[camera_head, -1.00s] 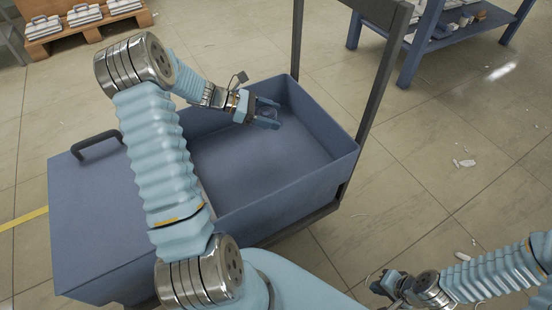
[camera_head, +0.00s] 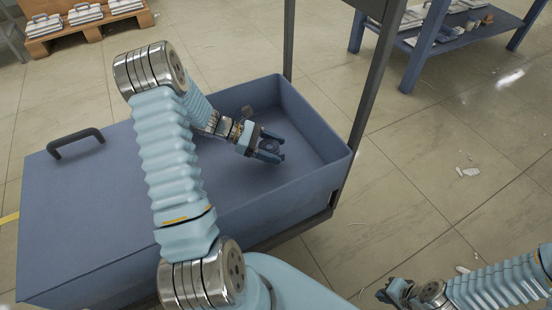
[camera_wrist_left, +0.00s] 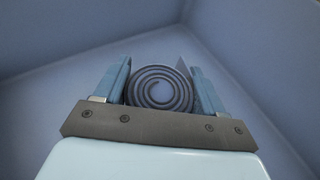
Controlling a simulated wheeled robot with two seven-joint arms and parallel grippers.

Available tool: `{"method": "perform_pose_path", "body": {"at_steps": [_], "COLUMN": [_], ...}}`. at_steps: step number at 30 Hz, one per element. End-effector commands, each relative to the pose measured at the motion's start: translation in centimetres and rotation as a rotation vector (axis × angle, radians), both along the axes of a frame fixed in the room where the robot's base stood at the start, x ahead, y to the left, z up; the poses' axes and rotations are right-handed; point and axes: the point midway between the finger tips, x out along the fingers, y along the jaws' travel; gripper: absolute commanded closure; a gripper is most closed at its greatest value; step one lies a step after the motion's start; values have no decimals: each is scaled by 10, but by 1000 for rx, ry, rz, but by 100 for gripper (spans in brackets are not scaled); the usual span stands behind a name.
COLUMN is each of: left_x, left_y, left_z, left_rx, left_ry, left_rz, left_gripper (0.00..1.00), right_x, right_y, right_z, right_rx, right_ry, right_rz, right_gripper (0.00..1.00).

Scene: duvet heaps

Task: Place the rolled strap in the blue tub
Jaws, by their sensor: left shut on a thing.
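The rolled strap (camera_wrist_left: 158,88) is a grey-blue spiral coil, held between the two fingers of my left gripper (camera_wrist_left: 160,85) in the left wrist view. In the head view my left gripper (camera_head: 268,148) is inside the open part of the blue tub (camera_head: 262,212), with the strap (camera_head: 270,146) between its fingers. The tub's walls and floor fill the background of the wrist view. I cannot tell whether the strap touches the floor. My right gripper (camera_head: 388,290) is low at the bottom right, apart from the tub; its fingers are too small to read.
A flat blue lid with a dark handle (camera_head: 76,142) covers the left part of the tub. A dark upright frame (camera_head: 376,80) stands at its right end. A blue table (camera_head: 455,32) and a wooden pallet (camera_head: 90,30) are further back. White scraps (camera_head: 468,172) lie on the tiled floor.

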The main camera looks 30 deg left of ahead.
Motion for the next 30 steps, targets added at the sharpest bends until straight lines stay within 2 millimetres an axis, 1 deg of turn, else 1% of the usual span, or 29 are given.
{"method": "perform_pose_path", "body": {"at_steps": [5,9,11,18,21,22,26,27,30], "left_x": [0,0,0,1,1,0,0,0,0], "left_y": [-10,-11,-11,-10,-10,-10,-10,-10,-10], "left_z": [-12,-36,-42,-43,-46,-45,-45,-45,-45], "left_rx": [-1,-1,0,1,1,1,1,1,1], "left_ry": [1,2,1,-1,-1,-1,-1,-1,-1], "left_rz": [-1,0,0,1,1,1,1,1,1], "left_gripper": [62,62,62,62,62,27,7,5,5], "right_x": [0,1,1,1,1,1,1,1,1], "right_y": [0,-1,-2,-2,-2,-2,-2,-2,-2], "right_z": [-2,-5,-5,-5,-8,-7,-6,-6,-6], "right_rx": [-1,-2,-2,-2,-3,-3,-3,-3,-3], "right_ry": [0,-1,-1,-2,-1,-1,-1,-1,-1], "right_rz": [-1,-3,-3,-3,-4,-4,-4,-4,-4], "right_gripper": [100,100,100,100,100,100,100,100,100]}}
